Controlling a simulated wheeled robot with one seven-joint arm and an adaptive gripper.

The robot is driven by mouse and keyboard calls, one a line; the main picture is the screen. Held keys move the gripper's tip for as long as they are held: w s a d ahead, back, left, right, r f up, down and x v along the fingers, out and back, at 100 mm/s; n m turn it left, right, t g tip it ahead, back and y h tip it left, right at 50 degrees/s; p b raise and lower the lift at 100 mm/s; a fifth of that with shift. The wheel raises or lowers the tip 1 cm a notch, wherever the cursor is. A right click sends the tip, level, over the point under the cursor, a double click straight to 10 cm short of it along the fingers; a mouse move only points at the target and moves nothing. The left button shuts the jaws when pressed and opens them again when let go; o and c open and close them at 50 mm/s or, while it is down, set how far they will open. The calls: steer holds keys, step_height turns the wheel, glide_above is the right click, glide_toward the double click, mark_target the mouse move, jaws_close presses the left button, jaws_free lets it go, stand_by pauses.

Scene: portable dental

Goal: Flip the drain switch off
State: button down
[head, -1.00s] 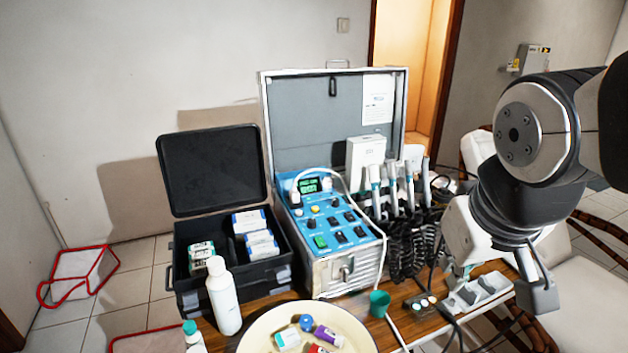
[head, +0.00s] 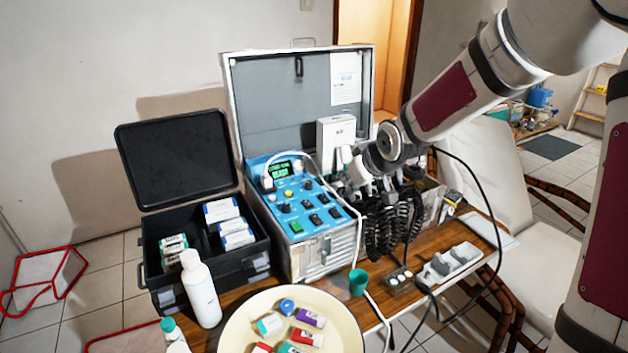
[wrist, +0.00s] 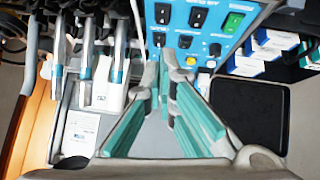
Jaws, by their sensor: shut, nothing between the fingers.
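The blue control panel (head: 300,205) of the dental unit carries several black rocker switches and knobs, a green switch (head: 297,227) and a lit green display (head: 279,170). In the wrist view the panel (wrist: 222,43) appears upside down, with black rockers (wrist: 197,17) and the green switch (wrist: 233,22) at the top. I cannot read which rocker is the drain switch. My gripper (head: 350,168) is at the panel's right side, by the handpieces. In the wrist view its teal-padded fingers (wrist: 161,72) are shut and empty, with tips close to the panel's knobs; contact is unclear.
Handpieces with coiled black hoses (head: 385,225) hang right of the panel. A white hose arches over it. The raised case lid (head: 275,100) stands behind. An open black box (head: 205,258) is left, a white bottle (head: 201,290) and plate (head: 235,325) in front.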

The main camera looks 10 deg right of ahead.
steer(key=w+f+t+y, duration=0.1)
steer(key=w+t+y, duration=0.1)
steer(key=w, duration=0.5)
steer(key=shift+w+d, duration=0.15)
steer(key=shift+d, duration=0.15)
steer(key=shift+w+f, duration=0.1)
steer(key=b, duration=0.2)
glide_above(326, 198)
steer(key=f, duration=0.6)
steer(key=shift+s+d, duration=0.1)
steer(key=shift+s, duration=0.15)
steer(key=f, duration=0.3)
steer(key=shift+w, duration=0.2)
steer(key=shift+f, duration=0.3)
